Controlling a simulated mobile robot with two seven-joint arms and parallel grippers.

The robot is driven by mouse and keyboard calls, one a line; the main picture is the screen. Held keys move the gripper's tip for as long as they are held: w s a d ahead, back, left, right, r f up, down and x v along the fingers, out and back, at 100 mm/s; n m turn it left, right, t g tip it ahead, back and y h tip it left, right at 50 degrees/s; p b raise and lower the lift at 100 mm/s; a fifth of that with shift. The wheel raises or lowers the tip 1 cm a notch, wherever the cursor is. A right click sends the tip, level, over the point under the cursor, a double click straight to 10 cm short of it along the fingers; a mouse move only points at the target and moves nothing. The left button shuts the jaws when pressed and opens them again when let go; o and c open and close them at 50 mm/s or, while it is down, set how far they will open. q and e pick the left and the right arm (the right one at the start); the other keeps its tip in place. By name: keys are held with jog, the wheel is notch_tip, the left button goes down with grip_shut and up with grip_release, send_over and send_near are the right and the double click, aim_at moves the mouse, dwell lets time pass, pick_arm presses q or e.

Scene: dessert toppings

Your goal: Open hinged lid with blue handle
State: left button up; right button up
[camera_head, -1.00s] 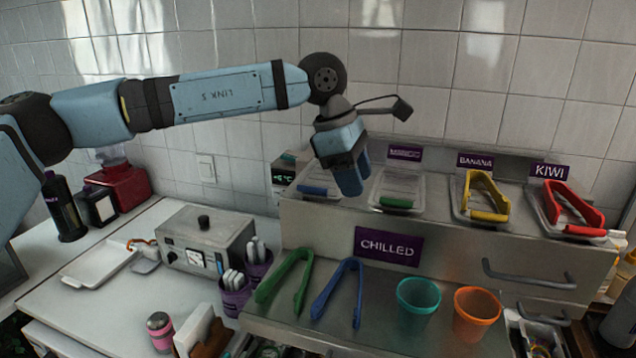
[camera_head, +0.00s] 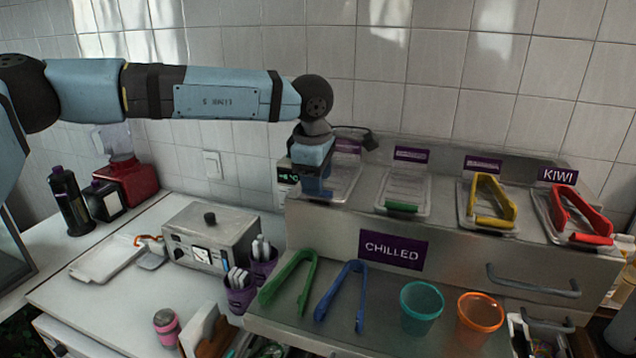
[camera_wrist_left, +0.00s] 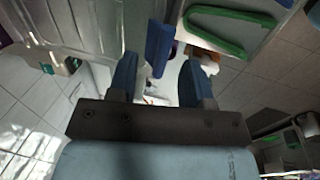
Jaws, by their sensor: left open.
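The clear lid (camera_head: 342,180) with the blue handle lies closed on the leftmost bin of the steel counter in the head view. My left gripper (camera_head: 316,188) is over its front edge and hides the handle there. In the left wrist view, the blue handle (camera_wrist_left: 159,46) shows just ahead of the left gripper (camera_wrist_left: 160,66), between the lines of its two blue fingers and nearer the left one. The fingers are apart and nothing is clamped between them. Whether a finger touches the handle cannot be told. My right gripper is in neither view.
Lids with green (camera_head: 402,207), yellow (camera_head: 494,222) and red (camera_head: 590,239) handles stand to the right. A tiled wall is close behind.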

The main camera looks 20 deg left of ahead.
pick_arm(q)
jog(key=shift+w+f, duration=0.15)
jog(key=shift+f, duration=0.5)
jog(key=shift+w+f, duration=0.15)
jog(key=shift+f, duration=0.5)
grip_shut()
jog(key=shift+d, duration=0.1)
